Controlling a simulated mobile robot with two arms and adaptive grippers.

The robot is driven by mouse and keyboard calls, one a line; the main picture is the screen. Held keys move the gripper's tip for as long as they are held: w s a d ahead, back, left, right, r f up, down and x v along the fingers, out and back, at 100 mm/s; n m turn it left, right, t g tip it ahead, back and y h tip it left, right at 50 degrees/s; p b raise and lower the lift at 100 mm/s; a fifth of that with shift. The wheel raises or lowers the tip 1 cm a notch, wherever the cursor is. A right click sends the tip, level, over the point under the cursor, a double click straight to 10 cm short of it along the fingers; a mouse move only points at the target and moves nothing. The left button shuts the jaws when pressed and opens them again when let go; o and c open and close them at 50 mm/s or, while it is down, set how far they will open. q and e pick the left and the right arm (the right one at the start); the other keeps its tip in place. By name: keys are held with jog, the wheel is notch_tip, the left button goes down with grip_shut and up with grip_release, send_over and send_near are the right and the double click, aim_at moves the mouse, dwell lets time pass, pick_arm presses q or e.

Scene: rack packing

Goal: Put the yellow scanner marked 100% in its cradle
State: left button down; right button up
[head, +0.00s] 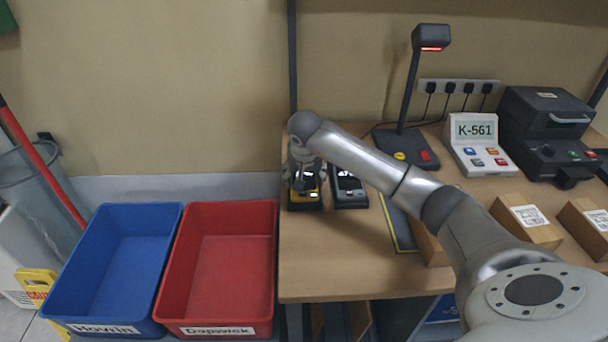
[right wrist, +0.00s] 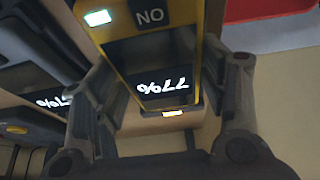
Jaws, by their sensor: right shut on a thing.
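A yellow scanner (head: 308,194) with a dark face is at the left edge of the wooden bench, over a dark cradle (head: 304,206). I cannot tell if it is fully seated. In the right wrist view the yellow scanner (right wrist: 190,40) shows an upside-down display that reads 77%, not 100%, and a small lit orange light. My right gripper (head: 305,178) is shut on it, one finger (right wrist: 95,105) on each side. A grey scanner (head: 349,184) stands in a dark cradle just to the right. My left gripper is not in view.
A blue tote (head: 62,262) and a red tote (head: 270,262) stand left of the bench. A lamp-like reader (head: 400,100), a K-561 console (head: 478,155), a dark machine (head: 545,110) and cardboard boxes (head: 508,210) occupy the right side. My right arm crosses the bench. Bare wood lies before the cradles.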

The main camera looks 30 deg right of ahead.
jog(key=shift+f, duration=0.15)
jog(key=o, duration=1.2)
jog(key=shift+r, duration=0.25)
jog(key=shift+s+a+r, duration=0.1)
jog(key=shift+r, duration=0.25)
jog(key=b+v, duration=0.1)
jog(key=v, duration=1)
jog(key=shift+s, duration=0.1)
